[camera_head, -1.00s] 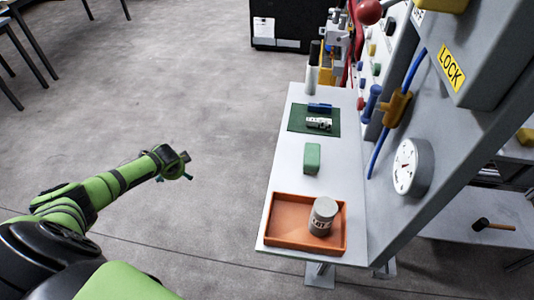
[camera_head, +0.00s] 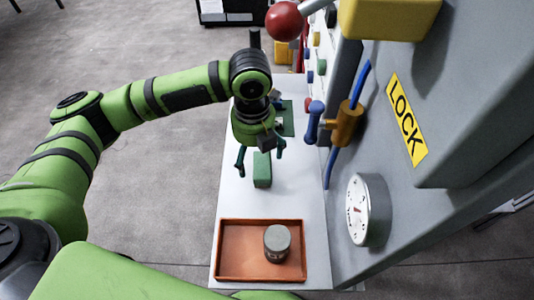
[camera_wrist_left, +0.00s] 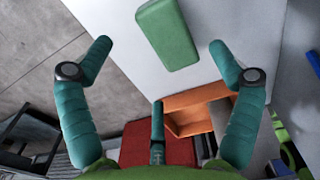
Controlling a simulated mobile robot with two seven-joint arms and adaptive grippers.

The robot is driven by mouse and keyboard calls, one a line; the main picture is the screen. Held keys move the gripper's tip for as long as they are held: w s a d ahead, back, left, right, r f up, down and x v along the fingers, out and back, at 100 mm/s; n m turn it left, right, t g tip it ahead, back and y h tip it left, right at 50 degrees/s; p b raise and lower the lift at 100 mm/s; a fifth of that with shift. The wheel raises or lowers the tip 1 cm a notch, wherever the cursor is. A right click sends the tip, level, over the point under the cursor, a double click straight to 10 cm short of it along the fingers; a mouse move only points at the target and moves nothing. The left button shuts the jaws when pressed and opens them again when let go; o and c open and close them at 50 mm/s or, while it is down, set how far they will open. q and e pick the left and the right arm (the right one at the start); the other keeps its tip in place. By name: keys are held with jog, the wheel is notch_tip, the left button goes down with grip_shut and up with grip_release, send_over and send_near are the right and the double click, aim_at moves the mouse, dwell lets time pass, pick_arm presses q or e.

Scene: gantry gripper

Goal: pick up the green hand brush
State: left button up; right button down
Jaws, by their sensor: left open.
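The green hand brush (camera_head: 262,172) shows as a plain green block on the white bench, between the orange tray and the dark green mat. My left gripper (camera_head: 260,160) is over the bench at the brush, its fingers spread to either side of it in the head view. In the left wrist view the brush (camera_wrist_left: 168,36) lies beyond and between the open fingertips (camera_wrist_left: 160,48), with nothing held. No finger visibly touches it. The height of the gripper above the brush is hard to tell. My right gripper is not in view.
The orange tray (camera_head: 226,270) with a grey can (camera_head: 277,243) stands at the near end of the bench (camera_head: 231,200). The dark green mat (camera_head: 288,122) is partly hidden behind my gripper. A grey panel with a gauge (camera_head: 358,211) and a blue-and-orange handle (camera_head: 347,124) rises at the right.

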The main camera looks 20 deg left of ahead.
aim_at(258, 165)
pick_arm(q)
jog(key=shift+s+f, duration=0.35)
jog(key=shift+f, duration=0.4)
jog(key=shift+w+d+f+p, duration=0.1)
jog(key=shift+w+f+p, duration=0.15)
jog(key=shift+f, duration=0.35)
jog(key=shift+w+d+f+p, duration=0.1)
jog(key=shift+f+p, duration=0.25)
jog(key=shift+f, duration=0.25)
notch_tip(258, 165, down, 2)
jog(key=shift+w+f, duration=0.1)
jog(key=shift+w, duration=0.05)
jog(key=shift+f, duration=0.1)
jog(key=c, duration=1.1)
jog(key=shift+c, duration=0.9)
notch_tip(258, 165, up, 10)
jog(key=shift+r+b, duration=0.1)
jog(key=shift+b, duration=0.45)
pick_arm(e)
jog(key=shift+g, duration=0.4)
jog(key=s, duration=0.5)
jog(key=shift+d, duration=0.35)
